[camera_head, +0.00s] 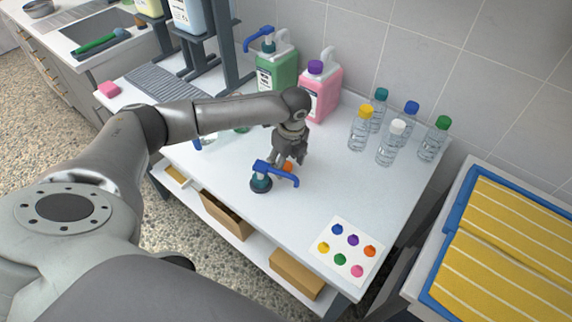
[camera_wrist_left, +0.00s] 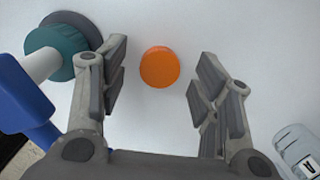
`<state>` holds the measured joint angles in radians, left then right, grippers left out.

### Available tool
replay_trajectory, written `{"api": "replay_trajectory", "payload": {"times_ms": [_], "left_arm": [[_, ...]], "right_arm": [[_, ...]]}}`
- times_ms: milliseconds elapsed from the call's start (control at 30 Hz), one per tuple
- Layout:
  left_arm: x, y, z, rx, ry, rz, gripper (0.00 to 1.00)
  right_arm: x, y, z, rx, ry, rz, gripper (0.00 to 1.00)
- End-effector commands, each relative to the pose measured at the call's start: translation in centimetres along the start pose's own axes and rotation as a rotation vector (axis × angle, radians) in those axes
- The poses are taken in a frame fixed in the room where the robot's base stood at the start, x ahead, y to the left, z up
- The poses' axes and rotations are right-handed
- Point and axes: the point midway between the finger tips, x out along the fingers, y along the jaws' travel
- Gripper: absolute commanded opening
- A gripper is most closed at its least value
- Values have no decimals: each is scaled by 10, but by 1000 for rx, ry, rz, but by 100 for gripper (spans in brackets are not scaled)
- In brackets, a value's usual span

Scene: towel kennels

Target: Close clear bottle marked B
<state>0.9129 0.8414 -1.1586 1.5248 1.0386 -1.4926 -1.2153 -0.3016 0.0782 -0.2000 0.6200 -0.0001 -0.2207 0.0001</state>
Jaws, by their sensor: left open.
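An orange cap (camera_head: 288,165) lies on the white table under my left gripper (camera_head: 291,158). In the left wrist view the orange cap (camera_wrist_left: 159,67) sits between the two spread fingers (camera_wrist_left: 160,85), touching neither. The left gripper is open and empty. A clear bottle (camera_wrist_left: 298,150) shows in part at the lower right of the wrist view; its label letter is cut off and I cannot read it surely. A clear object (camera_head: 206,143) is partly hidden beside my left arm. No mark B is readable. My right gripper is out of view.
A blue pump head with teal collar (camera_head: 262,183) lies close to the gripper. Several capped clear bottles (camera_head: 388,143) stand at the back right. Green (camera_head: 277,72) and pink (camera_head: 321,92) jugs stand behind. A colour-dot card (camera_head: 346,248) lies at the front right; the table's middle right is clear.

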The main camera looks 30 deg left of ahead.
Motion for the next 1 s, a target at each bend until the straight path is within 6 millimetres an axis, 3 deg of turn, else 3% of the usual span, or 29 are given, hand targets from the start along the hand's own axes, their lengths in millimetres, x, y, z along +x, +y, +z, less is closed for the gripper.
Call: {"api": "replay_trajectory", "payload": {"times_ms": [400, 667, 1000], "left_arm": [[5, 0, 0, 1, 0, 0, 58], [5, 0, 0, 1, 0, 0, 25], [5, 0, 0, 1, 0, 0, 24]], "right_arm": [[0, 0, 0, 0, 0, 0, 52], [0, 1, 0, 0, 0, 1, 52], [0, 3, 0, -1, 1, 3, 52]]}}
